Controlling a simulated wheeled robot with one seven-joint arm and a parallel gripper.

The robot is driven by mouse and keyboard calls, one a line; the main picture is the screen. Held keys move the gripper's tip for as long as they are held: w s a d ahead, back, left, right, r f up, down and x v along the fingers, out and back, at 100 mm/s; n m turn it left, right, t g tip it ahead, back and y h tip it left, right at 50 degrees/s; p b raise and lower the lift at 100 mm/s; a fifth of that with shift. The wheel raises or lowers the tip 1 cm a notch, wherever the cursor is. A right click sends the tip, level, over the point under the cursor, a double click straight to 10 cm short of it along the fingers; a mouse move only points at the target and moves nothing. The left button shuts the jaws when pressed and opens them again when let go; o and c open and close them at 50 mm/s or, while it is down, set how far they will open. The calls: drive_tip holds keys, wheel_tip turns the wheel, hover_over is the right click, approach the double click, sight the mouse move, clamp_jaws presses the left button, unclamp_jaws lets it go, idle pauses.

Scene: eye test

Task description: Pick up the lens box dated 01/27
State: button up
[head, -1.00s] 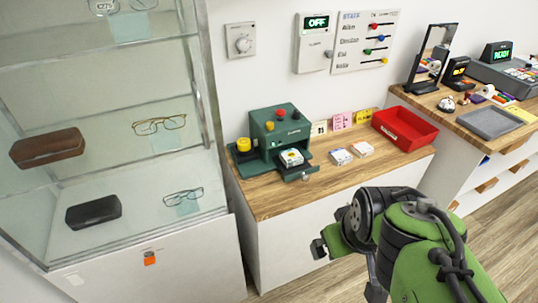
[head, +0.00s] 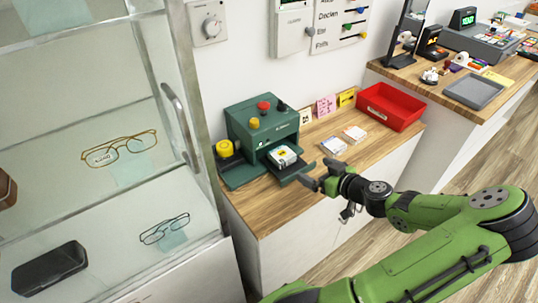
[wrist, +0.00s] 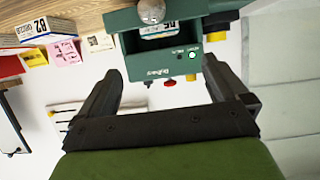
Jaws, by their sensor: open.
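A white lens box (head: 284,156) sits in the open front tray of the green machine (head: 262,128). It also shows, partly cut off, in the wrist view (wrist: 160,30). Two more white lens boxes lie on the wooden counter, a left one (head: 333,147) and a right one (head: 355,134). A box with large upside-down print (wrist: 45,30) shows at the wrist view's left. I cannot read the date 01/27 on any box. My gripper (head: 319,174) is open and empty, just right of the machine's tray, apart from the boxes. Its two fingers show in the wrist view (wrist: 162,68).
A red tray (head: 390,106) stands on the counter's right, with small cards (head: 326,105) along the wall. A glass cabinet with eyeglasses (head: 120,149) is at the left. The counter (head: 285,205) is bare in front of the machine.

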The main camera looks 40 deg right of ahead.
sight(288, 158)
drive_tip(key=b+x, duration=0.1)
drive_tip(key=x, duration=1.2)
drive_tip(key=shift+w+f+b, duration=0.25)
drive_tip(key=shift+w+b, duration=0.05)
drive_tip(key=shift+r, duration=0.1)
drive_tip(key=c, duration=1.1)
